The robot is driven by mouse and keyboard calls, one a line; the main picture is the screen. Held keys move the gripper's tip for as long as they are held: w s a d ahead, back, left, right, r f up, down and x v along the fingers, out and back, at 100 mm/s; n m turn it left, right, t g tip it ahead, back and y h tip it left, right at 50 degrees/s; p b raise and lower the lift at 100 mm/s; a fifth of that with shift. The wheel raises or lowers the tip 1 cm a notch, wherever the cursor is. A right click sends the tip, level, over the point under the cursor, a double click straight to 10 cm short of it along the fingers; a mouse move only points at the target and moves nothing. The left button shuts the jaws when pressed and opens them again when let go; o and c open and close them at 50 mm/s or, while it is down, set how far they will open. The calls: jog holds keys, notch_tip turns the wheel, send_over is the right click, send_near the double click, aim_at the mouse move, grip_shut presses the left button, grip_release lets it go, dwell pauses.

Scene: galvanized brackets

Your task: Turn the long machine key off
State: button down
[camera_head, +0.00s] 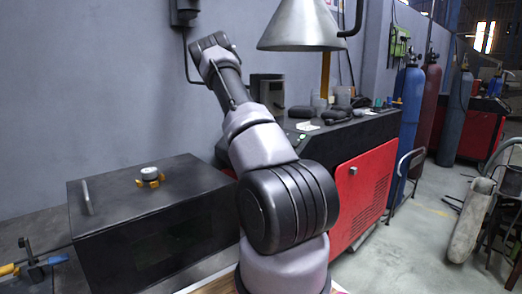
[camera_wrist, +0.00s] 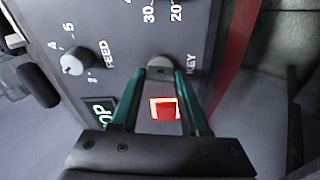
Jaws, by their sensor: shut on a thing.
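The machine key (camera_wrist: 160,62) is a grey round-ended piece on the dark control panel (camera_wrist: 120,35), beside the printed word KEY in the wrist view. My gripper (camera_wrist: 164,74) has two teal fingers, and their tips are shut on the key, one on each side. The key's slot and lower part are hidden, so I cannot tell its exact turn. In the head view my arm hides the gripper and the key. The black and red machine (camera_head: 365,195) stands behind my arm there.
A lit red switch (camera_wrist: 163,108) shows between my fingers. In the head view a lamp hood (camera_head: 300,28) hangs above the machine, and a black box (camera_head: 150,215) stands left.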

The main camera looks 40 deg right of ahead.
jog(key=shift+n, duration=0.8)
jog(key=shift+c, duration=2)
grip_release()
jog(key=shift+a+r, duration=0.1)
jog(key=v, duration=1)
jog(key=shift+r, duration=0.3)
jog(key=shift+s, duration=0.1)
